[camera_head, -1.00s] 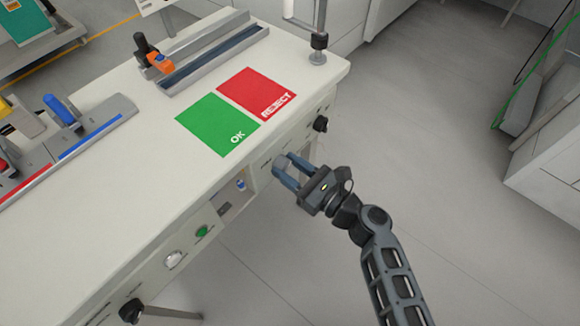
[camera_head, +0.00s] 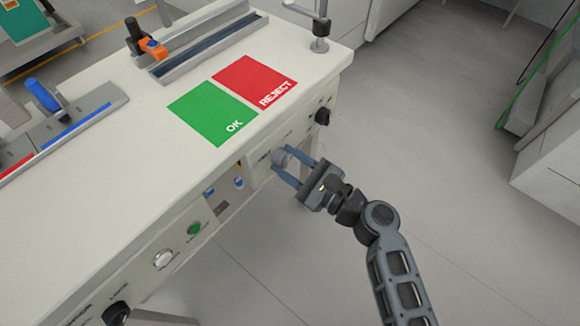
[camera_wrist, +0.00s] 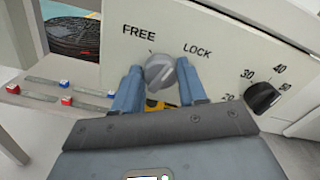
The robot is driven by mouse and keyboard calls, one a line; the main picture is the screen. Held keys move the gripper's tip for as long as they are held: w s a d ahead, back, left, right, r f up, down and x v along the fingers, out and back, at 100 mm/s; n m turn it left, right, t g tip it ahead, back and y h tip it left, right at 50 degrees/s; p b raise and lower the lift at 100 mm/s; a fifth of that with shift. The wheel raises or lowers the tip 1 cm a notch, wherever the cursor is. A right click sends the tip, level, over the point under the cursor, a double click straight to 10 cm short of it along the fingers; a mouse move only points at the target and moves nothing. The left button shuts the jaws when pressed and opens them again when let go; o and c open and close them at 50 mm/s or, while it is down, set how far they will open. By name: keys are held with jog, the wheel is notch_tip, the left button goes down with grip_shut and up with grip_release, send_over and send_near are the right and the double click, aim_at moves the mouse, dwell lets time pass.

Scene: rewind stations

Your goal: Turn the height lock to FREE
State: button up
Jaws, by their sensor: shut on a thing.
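The height lock is a round grey knob (camera_wrist: 160,70) on the pale front panel, between the printed words FREE at its upper left and LOCK at its upper right. In the wrist view my gripper (camera_wrist: 161,84) has its two blue fingers on either side of the knob, shut on it. I cannot tell for sure which word the knob points to. In the head view my gripper (camera_head: 284,165) reaches the table's front panel from the right, below the green OK mat, and its fingers partly hide the knob.
A black dial (camera_wrist: 263,98) with numbers sits to the right of the knob. The white table (camera_head: 120,190) carries a green OK mat (camera_head: 212,112) and a red REJECT mat (camera_head: 255,82). A green button (camera_head: 194,228) is on the panel.

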jog(key=n+b, duration=0.5)
jog(key=n, duration=0.1)
jog(key=shift+s+f+b, duration=0.1)
jog(key=shift+f+b, duration=0.25)
jog(key=shift+b, duration=0.05)
jog(key=n+b, duration=0.3)
jog(key=n, duration=0.1)
jog(key=shift+a+b, duration=0.1)
jog(key=shift+b, duration=0.25)
jog(key=shift+r+n+b, duration=0.1)
jog(key=shift+n+b, duration=0.65)
jog(key=shift+n, duration=0.45)
jog(key=o, duration=1.1)
jog(key=shift+c, duration=0.2)
jog(key=shift+r, duration=0.1)
jog(key=v, duration=0.7)
jog(key=shift+s+d, duration=0.25)
jog(key=shift+d, duration=0.1)
